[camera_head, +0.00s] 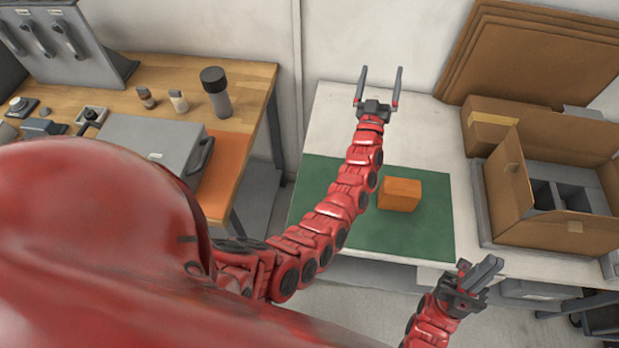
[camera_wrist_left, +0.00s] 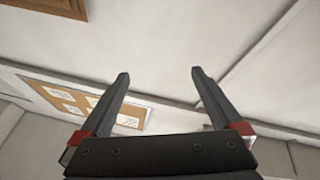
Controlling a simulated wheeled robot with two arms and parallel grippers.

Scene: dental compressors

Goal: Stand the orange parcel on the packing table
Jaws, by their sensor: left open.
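The orange parcel (camera_head: 400,194) is a small box resting on the green mat (camera_head: 424,238) on the white packing table (camera_head: 330,115). My left gripper (camera_head: 381,74) is open and empty, raised beyond the parcel toward the wall, apart from it. In the left wrist view my left gripper's two fingers (camera_wrist_left: 158,80) are spread, with only wall and a pinboard behind them. My right gripper (camera_head: 482,271) is near the table's front edge, below and to the right of the parcel, not touching it. Its fingers look close together, but their gap is unclear.
An open cardboard box (camera_head: 530,212) with grey dividers stands at the table's right, beside a smaller taped carton (camera_head: 487,125). Flat cardboard sheets (camera_head: 545,55) lean on the wall. A wooden bench (camera_head: 165,75) with a grey case (camera_head: 155,142) is at the left. The table's back left is clear.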

